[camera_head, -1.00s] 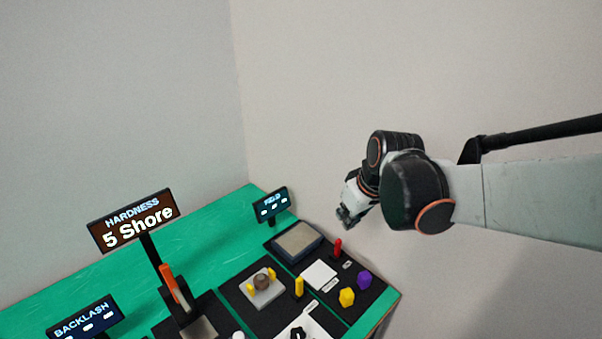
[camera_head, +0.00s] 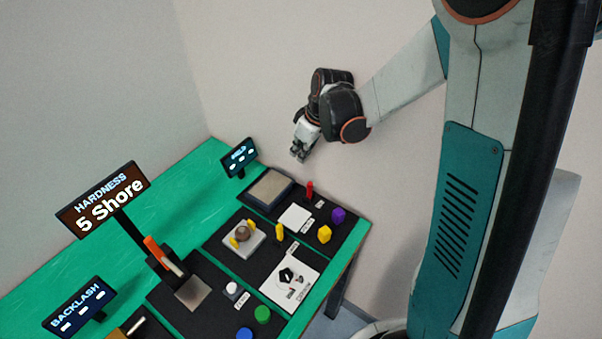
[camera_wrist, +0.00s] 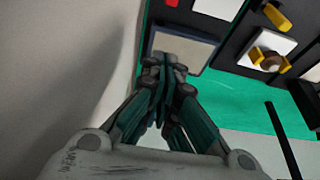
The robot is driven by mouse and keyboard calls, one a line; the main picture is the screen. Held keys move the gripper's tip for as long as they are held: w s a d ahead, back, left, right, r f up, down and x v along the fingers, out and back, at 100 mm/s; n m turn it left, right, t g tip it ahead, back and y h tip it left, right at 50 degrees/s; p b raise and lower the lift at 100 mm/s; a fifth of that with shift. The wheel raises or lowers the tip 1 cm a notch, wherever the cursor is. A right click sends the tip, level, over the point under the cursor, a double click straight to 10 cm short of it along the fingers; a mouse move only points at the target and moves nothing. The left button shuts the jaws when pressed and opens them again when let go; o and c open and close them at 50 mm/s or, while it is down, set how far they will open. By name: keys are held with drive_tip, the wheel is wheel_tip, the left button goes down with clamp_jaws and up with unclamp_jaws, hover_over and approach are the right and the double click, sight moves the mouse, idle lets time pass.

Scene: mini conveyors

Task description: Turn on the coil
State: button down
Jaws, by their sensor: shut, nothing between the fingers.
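The FIELD station has a small dark display (camera_head: 239,157) at the back and a square grey pad (camera_head: 268,188) in a dark frame, perhaps the coil. A red upright peg or lever (camera_head: 309,189) stands right of the pad. My gripper (camera_head: 299,156) is in the air above and behind the pad and red peg, shut and empty. In the wrist view my closed fingers (camera_wrist: 178,68) overlap the pad (camera_wrist: 183,46), hiding part of it. The red peg (camera_wrist: 172,3) is cut off at the top edge. I cannot read the display's values.
A white card (camera_head: 295,216), a purple piece (camera_head: 338,215) and a yellow piece (camera_head: 324,234) lie near the red peg. A yellow peg (camera_head: 279,231) and a round-part fixture (camera_head: 243,237) are nearer. The HARDNESS display (camera_head: 104,201) stands left. A wall (camera_head: 260,60) is behind.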

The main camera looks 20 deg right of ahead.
sight(310, 191)
drive_tip(key=shift+f, duration=0.1)
drive_tip(key=b+x, duration=0.3)
drive_tip(key=x, duration=0.7)
drive_tip(key=shift+w+f, duration=0.1)
drive_tip(key=shift+f, duration=0.05)
drive_tip(key=s, duration=0.1)
drive_tip(key=s+d, duration=0.2)
drive_tip(key=shift+r+b, duration=0.3)
drive_tip(key=shift+b, duration=0.1)
drive_tip(key=shift+s+d, duration=0.15)
drive_tip(key=shift+s, duration=0.05)
drive_tip(key=shift+w, duration=0.1)
